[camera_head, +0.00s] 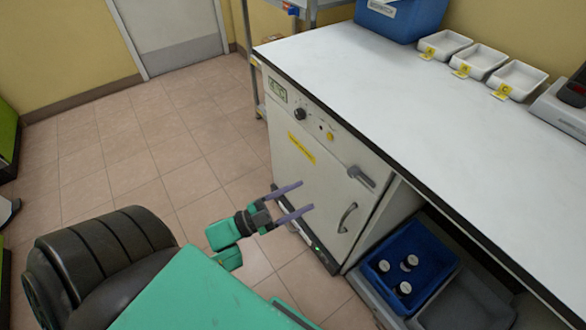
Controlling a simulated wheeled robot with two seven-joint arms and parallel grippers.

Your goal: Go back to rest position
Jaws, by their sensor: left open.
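My left gripper (292,200) is open, with its two purple fingers apart and nothing between them. It shows in front of the lower part of a white oven-like cabinet (322,183) under the bench. The cabinet's door looks shut, with a latch and a curved handle on its right side. My left arm (190,297), green and black, comes in from the lower left. My right gripper is out of view.
The white bench top (370,85) is largely clear. A blue box (400,18), white trays (480,60) labelled A, B and C, and a device (562,108) stand on it. A blue bin (412,262) with white-capped containers is below. Tiled floor (130,140) lies open at left.

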